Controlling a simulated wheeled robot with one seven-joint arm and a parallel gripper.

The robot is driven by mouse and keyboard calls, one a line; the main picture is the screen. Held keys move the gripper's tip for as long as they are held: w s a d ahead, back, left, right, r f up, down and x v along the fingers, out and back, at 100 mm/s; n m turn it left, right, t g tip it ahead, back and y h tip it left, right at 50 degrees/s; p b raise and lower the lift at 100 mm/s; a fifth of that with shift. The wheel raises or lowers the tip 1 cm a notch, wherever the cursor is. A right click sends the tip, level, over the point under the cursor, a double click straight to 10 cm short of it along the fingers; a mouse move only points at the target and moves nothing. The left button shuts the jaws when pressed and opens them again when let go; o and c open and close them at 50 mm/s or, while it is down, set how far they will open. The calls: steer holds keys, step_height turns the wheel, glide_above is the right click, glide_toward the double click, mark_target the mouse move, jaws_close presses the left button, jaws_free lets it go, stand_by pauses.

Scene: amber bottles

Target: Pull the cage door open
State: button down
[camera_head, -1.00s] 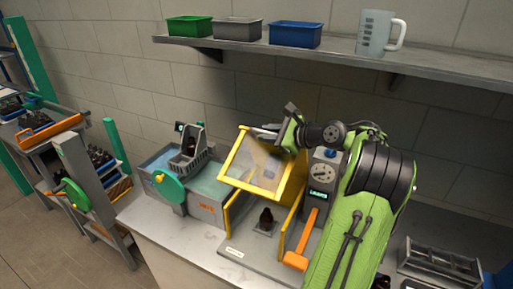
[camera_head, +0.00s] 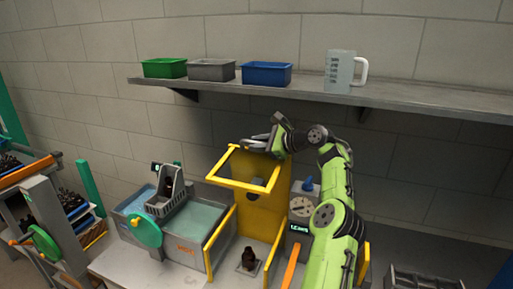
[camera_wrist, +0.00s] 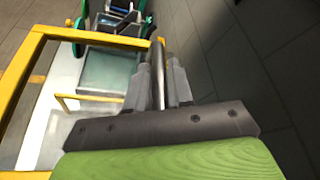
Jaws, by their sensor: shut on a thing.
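The cage door (camera_head: 240,184) is a yellow frame with a clear pane. It is swung up, close to level, above the yellow cage (camera_head: 262,212), so the cage front stands open. The door frame also shows at the left of the wrist view (camera_wrist: 95,38). My gripper (camera_head: 268,143) is at the door's upper far edge. In the wrist view my gripper (camera_wrist: 160,75) is shut on a metal bar, the door handle (camera_wrist: 158,62), which stands between its fingers. A dark amber bottle (camera_head: 248,258) stands upright on the cage floor.
A water bath (camera_head: 190,220) with a grey basket (camera_head: 166,195) and green wheel (camera_head: 143,230) stands left of the cage. A dial unit (camera_head: 301,207) and orange lever (camera_head: 291,265) are at right. Above, a shelf (camera_head: 320,97) carries bins and a jug (camera_head: 343,72).

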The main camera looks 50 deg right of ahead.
steer(key=shift+d, duration=0.1)
stand_by(0.3)
steer(key=c, duration=1.1)
jaws_free()
steer(key=shift+w+d, duration=0.1)
steer(key=v, duration=1.5)
steer(key=shift+s, duration=0.4)
